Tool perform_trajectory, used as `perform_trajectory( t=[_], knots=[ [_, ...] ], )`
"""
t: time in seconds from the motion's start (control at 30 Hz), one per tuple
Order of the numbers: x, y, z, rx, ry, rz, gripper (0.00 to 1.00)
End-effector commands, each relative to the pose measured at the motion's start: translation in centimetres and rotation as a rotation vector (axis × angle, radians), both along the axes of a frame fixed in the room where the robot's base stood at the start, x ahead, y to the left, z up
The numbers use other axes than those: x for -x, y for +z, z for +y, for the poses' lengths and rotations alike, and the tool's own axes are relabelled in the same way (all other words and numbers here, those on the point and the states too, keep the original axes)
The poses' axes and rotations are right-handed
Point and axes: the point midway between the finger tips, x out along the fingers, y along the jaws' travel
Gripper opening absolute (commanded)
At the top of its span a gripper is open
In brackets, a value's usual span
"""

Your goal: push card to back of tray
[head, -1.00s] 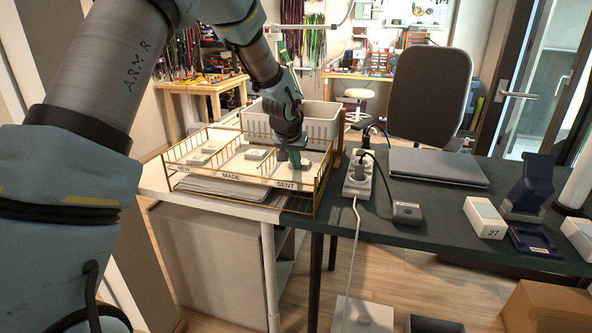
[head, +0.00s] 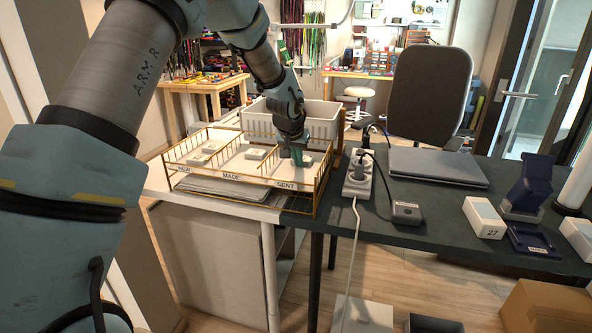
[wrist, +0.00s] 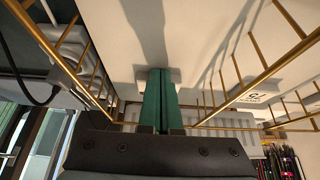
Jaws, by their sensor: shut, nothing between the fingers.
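The gold wire tray (head: 287,186) has three sections labelled NEW, MADE and SENT. My gripper (head: 299,161) is low inside the SENT section, toward its back. In the wrist view my gripper's green fingers (wrist: 160,74) are shut together with nothing between them. A small pale card (wrist: 174,75) shows at the fingertips, partly hidden by them; I cannot tell whether they touch it. Another pale card (head: 256,153) lies in the MADE section, and one (head: 208,148) lies in the NEW section.
A white slatted bin (head: 322,125) stands behind the tray. A power strip (head: 358,176) with plugs and cables lies just right of the tray. A closed laptop (head: 436,167) and a small dark-topped box (head: 407,212) are farther right on the dark table.

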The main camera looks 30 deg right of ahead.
Motion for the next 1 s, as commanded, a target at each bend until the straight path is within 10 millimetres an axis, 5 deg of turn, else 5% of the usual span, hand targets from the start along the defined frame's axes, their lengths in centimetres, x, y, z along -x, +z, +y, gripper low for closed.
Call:
perform_trajectory(
  t=[1.0],
  knots=[
    [-1.6,0.0,-1.5,0.000,0.000,0.000,0.00]
  ],
)
